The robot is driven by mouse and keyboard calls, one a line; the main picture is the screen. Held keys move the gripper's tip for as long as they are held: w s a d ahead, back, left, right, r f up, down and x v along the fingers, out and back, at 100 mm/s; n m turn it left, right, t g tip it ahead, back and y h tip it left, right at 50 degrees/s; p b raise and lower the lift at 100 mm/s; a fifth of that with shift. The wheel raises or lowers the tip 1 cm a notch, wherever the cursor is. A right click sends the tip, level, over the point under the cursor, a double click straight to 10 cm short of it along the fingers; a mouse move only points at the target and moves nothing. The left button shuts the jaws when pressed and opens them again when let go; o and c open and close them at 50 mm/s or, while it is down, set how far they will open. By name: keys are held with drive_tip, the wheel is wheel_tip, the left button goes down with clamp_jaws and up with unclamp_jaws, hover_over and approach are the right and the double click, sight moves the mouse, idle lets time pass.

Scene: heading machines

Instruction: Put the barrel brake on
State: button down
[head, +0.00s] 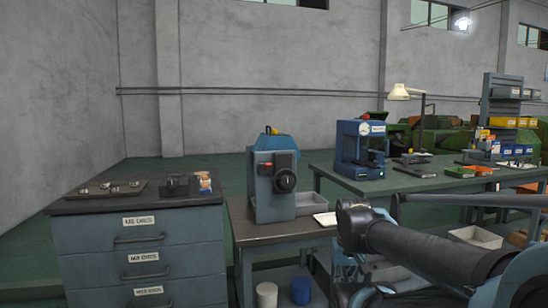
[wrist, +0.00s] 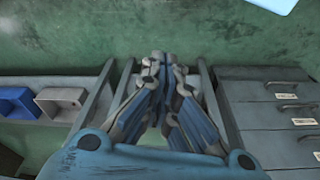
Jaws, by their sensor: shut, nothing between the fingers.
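I cannot tell which part is the barrel brake. My gripper (wrist: 166,62) is shut and empty in the wrist view, its fingers together over the floor area between benches and a drawer cabinet. It is apart from the machine. My arm crosses the lower right of the head view.
A grey drawer cabinet (head: 142,250) with small metal parts on top stands at left; it also shows in the wrist view (wrist: 270,110). A blue machine (head: 361,150) and a lamp (head: 405,92) stand on a long bench at right. White (head: 267,294) and blue (head: 301,290) containers sit below the small bench.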

drive_tip(key=w+a+r+n, duration=0.1)
drive_tip(key=w+a+r, duration=0.2)
drive_tip(key=w+r, duration=0.85)
drive_tip(key=w+a+r, duration=0.4)
drive_tip(key=w+r, duration=0.4)
drive_tip(key=r, duration=0.6)
drive_tip(key=w+a+r+n+t+y, duration=0.1)
drive_tip(key=w+a+r+n, duration=0.1)
drive_tip(key=w+a+r, duration=1.3)
drive_tip(key=w+r, duration=0.3)
drive_tip(key=r, duration=0.1)
drive_tip(key=shift+w+a+t, duration=0.3)
drive_tip(key=shift+w+a, duration=0.1)
